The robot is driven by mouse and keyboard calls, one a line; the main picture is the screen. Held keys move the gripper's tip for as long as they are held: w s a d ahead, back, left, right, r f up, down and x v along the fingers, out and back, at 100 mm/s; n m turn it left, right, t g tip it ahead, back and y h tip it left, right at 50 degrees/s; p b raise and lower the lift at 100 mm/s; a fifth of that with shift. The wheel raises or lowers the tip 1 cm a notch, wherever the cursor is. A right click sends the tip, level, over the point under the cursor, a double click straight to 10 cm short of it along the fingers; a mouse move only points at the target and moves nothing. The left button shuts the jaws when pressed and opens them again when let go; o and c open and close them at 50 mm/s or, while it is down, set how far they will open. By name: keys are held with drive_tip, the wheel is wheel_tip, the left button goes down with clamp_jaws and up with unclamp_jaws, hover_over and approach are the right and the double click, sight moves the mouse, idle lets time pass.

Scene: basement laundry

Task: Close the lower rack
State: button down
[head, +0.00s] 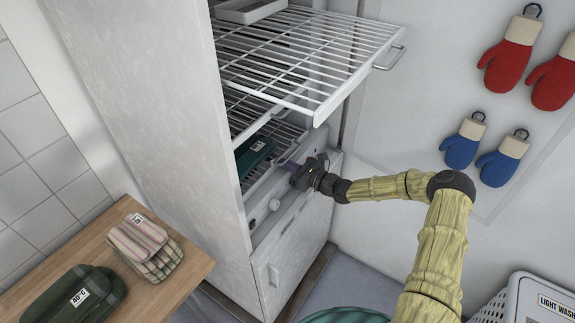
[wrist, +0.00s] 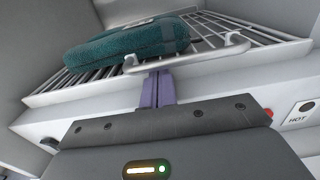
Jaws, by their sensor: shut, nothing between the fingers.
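The lower rack (head: 285,137) is a white wire shelf inside the tall white cabinet, below a rack that is pulled well out. It looks mostly or fully inside the cabinet; I cannot tell whether it is flush. A folded teal towel (head: 254,155) lies on it, also seen in the wrist view (wrist: 125,45). The rack's looped metal handle (wrist: 190,63) shows in the wrist view. My gripper (head: 289,167) is shut and empty at the rack's front. Its purple fingertips (wrist: 158,85) are at or just under the handle bar; contact is unclear.
The upper rack (head: 310,50) juts out above my gripper, with a light tray (head: 248,10) at its back. A wooden table (head: 185,262) with folded cloths stands at the left. Red and blue mitts hang on the right wall. A white basket (head: 540,297) is at lower right.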

drive_tip(key=shift+d+r, duration=0.1)
drive_tip(key=shift+r, duration=0.15)
drive_tip(key=b+v, duration=0.1)
drive_tip(key=v, duration=1.2)
drive_tip(key=shift+s+d+f, duration=0.25)
drive_tip(key=shift+d, duration=0.05)
